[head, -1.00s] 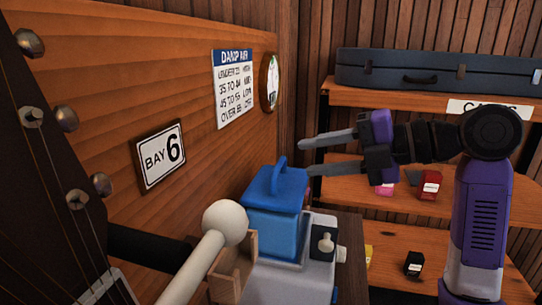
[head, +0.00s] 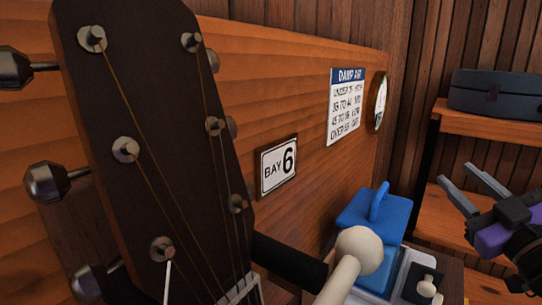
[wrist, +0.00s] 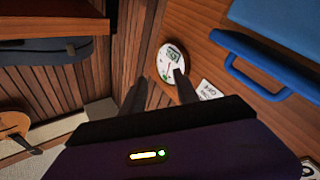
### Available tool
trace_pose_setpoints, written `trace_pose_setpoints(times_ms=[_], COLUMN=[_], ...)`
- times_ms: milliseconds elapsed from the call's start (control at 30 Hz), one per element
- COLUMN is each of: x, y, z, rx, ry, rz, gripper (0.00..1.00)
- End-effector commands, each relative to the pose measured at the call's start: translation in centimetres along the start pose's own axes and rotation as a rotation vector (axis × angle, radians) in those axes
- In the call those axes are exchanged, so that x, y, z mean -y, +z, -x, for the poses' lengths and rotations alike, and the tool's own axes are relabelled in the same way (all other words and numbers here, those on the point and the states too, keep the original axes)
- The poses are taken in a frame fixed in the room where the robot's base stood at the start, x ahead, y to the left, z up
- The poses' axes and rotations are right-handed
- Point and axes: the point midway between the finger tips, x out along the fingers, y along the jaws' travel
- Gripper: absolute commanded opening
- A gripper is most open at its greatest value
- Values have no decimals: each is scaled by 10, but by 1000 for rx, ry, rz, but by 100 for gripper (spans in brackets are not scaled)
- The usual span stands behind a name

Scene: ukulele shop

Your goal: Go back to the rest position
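My gripper (head: 478,190) is at the right edge of the head view, its two grey fingers spread apart with nothing between them. It is to the right of the blue box with a handle (head: 372,216) and apart from it. In the wrist view the two dark fingers (wrist: 157,92) also stand apart and empty, pointing toward the wooden wall and the round gauge (wrist: 175,66). The blue handle (wrist: 265,65) shows at the upper right of the wrist view. Most of my arm is outside the head view.
A dark ukulele headstock (head: 150,130) with metal tuning pegs fills the left of the head view, close up. A cream round-ended peg (head: 358,249) stands before the blue box. Shelves (head: 480,122) with a dark case (head: 495,93) are at right. A Bay 6 sign (head: 278,166) hangs on the panel.

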Motion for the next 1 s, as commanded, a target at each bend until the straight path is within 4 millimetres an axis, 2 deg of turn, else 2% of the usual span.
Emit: trace_pose_setpoints(times_ms=[33,200,400,700,1000], x=[10,35,72,132,188], y=[16,56,87,104,96], z=[12,55,116,215,313], rx=[16,43,66,106,190], ry=[38,166,267,315,249], rz=[-64,-240,-381,-493,-525], gripper=[37,37,37,37,37])
